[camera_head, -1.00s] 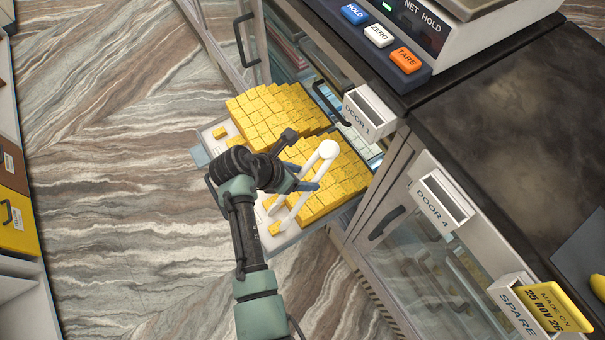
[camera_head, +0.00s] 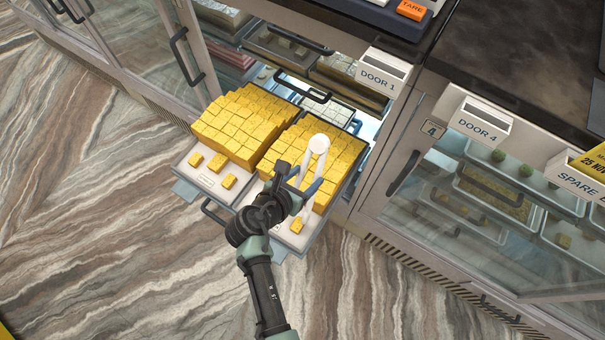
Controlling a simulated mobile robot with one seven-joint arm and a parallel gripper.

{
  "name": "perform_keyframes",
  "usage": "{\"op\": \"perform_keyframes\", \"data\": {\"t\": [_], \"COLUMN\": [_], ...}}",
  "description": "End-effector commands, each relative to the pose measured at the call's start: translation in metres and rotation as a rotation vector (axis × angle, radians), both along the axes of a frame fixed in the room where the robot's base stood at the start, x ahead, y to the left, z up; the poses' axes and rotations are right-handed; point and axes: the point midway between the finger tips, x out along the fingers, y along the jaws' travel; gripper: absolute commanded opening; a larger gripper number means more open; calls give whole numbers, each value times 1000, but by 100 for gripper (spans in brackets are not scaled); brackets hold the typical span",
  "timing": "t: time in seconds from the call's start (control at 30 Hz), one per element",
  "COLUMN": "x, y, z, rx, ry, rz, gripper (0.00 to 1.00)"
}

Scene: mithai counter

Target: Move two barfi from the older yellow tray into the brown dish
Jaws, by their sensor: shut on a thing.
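Two trays of stacked yellow barfi stand side by side on a pulled-out shelf, a left tray (camera_head: 182,168) and a right tray (camera_head: 270,236). One loose barfi (camera_head: 297,226) is at the front of the right tray. My gripper (camera_head: 296,187) is shut on white tongs (camera_head: 318,144) above the right tray. The tong tips point down near that loose barfi; I cannot tell if they touch it. I cannot read which tray is older. The brown dish is not in view.
The glass cabinet labelled DOOR 4 (camera_head: 483,119) stands shut on the right. Its dark countertop (camera_head: 510,50) is above. More trays are inside the open cabinet. The patterned floor at lower left is clear.

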Motion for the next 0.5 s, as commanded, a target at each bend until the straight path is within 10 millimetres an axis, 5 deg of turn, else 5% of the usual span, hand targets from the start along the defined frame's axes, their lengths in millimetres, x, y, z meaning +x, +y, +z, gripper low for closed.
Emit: {"op": "perform_keyframes", "data": {"t": [0.5], "x": [0], "y": [0], "z": [-7], "rx": [1], "ry": [0], "rz": [-1], "gripper": [55]}}
